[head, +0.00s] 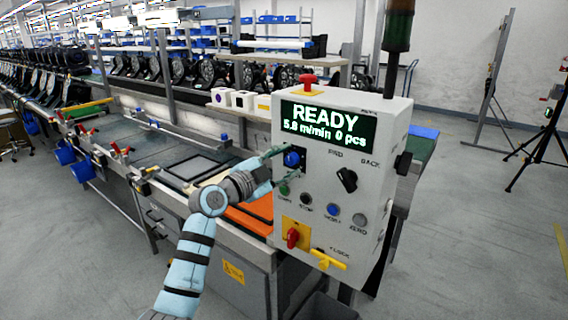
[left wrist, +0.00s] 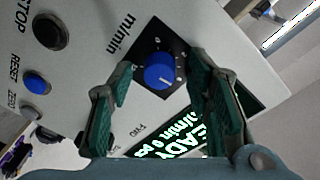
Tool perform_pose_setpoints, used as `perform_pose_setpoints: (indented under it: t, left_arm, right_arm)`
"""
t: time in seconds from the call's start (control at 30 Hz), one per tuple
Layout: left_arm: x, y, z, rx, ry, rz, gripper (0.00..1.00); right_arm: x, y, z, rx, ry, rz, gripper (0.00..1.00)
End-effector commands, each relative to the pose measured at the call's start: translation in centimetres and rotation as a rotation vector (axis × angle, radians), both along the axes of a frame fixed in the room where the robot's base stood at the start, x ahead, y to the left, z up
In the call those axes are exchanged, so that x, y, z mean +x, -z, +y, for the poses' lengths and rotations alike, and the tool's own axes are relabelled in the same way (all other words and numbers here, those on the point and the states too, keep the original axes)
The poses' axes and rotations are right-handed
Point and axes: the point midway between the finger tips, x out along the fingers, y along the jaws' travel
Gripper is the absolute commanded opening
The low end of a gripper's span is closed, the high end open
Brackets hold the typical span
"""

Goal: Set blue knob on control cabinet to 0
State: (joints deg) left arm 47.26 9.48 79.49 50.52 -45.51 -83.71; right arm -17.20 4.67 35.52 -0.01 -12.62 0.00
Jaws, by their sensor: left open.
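The control cabinet (head: 325,180) is a pale grey box with a lit screen (head: 328,126) reading "READY 5.0 m/min 0 pcs". The blue knob (head: 292,158) sits on a dark square plate below the screen's left end. In the left wrist view the blue knob (left wrist: 158,72) shows a white pointer line and a scale around it. My left gripper (head: 282,162) is at the cabinet face by the knob. In the left wrist view its green-padded fingers (left wrist: 163,90) are apart, on either side of the knob's near side, with a gap to it. My right gripper is out of view.
A black selector (head: 347,180), several round buttons including a blue one (head: 333,209), a red switch on yellow (head: 293,236) and a yellow lever (head: 328,260) share the panel. A red mushroom button (head: 308,80) tops the cabinet.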

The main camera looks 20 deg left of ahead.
Motion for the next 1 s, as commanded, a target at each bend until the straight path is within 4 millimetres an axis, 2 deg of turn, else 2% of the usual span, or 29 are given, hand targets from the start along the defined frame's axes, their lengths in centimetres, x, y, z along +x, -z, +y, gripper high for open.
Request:
perform_pose_setpoints:
  t: [0.17,0.4,0.47,0.77,1.0]
  left_arm:
    - [-0.02,0.01,0.03,0.000,0.000,0.000,0.45]
    - [-0.04,0.03,0.06,-0.001,-0.001,0.000,0.07]
    - [-0.05,0.03,0.07,-0.001,-0.001,0.000,0.00]
    - [-0.05,0.08,0.06,-0.028,0.000,0.012,0.00]
    - [-0.06,0.16,0.04,-0.132,0.000,0.054,0.00]
  right_arm:
    - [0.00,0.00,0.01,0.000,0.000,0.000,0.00]
    - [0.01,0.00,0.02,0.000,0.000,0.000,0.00]
    - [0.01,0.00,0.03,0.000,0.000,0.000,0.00]
    - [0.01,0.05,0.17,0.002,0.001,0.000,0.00]
    - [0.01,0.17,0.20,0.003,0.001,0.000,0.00]
